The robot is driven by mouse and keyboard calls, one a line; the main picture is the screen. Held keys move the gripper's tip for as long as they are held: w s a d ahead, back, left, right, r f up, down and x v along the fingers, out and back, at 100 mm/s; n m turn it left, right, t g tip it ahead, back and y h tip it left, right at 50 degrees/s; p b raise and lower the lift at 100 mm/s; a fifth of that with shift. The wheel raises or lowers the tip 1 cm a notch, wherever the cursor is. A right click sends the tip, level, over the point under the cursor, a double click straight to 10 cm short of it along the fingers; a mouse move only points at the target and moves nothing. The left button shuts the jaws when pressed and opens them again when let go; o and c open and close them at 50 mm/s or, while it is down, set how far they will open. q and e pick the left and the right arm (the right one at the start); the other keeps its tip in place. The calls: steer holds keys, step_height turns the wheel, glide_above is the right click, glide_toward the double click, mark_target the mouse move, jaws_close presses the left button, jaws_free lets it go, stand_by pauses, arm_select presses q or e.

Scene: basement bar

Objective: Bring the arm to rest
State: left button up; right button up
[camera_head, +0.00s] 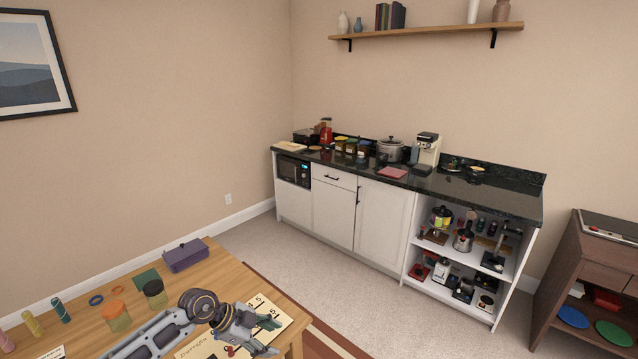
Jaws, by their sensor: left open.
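My left arm comes in from the bottom left over the wooden table (228,272). My left gripper (262,334) is open above the table's right end, over a cream printed sheet (270,308). I see nothing held between its fingers. My right gripper and right arm are not in view.
On the table are a purple box (186,256), an orange-lidded jar (116,316), a dark-lidded jar (155,294), a green square (147,277) and small bottles. Carpet lies between it and the white counter (335,214). A brown cabinet (590,268) stands at the right.

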arm_select(q)
steer(key=d+r+t+h, duration=0.5)
steer(key=d+r+h, duration=0.2)
steer(key=d+r, duration=0.45)
steer(key=w+a+r+n+t+y, duration=0.35)
steer(key=a+r+n+t, duration=0.35)
steer(key=r+n+t, duration=0.3)
steer(key=s+a+f+n+g+y, duration=0.3)
steer(key=s+a+f+n+y, duration=0.2)
steer(key=a+f+n+y, duration=0.55)
steer(key=s+a+f+m+g, duration=0.1)
steer(key=s+f+m+g, duration=0.1)
steer(key=s+f+g, duration=0.65)
steer(key=s+a+f+m+g, duration=0.2)
steer(key=s+f, duration=0.3)
steer(key=s, duration=0.8)
step_height(320, 180, down, 34)
steer(key=s+g, duration=0.2)
steer(key=s, duration=0.1)
steer(key=s+a+f, duration=0.1)
steer(key=s+f, duration=0.8)
steer(key=s, duration=0.1)
steer(key=s+a+f, duration=0.2)
steer(key=s+f, duration=0.7)
steer(key=s, duration=0.2)
steer(key=shift+s+a+f+g+y, duration=0.25)
steer(key=shift+a+f+g+y, duration=0.05)
steer(key=shift+f+g+y, duration=0.1)
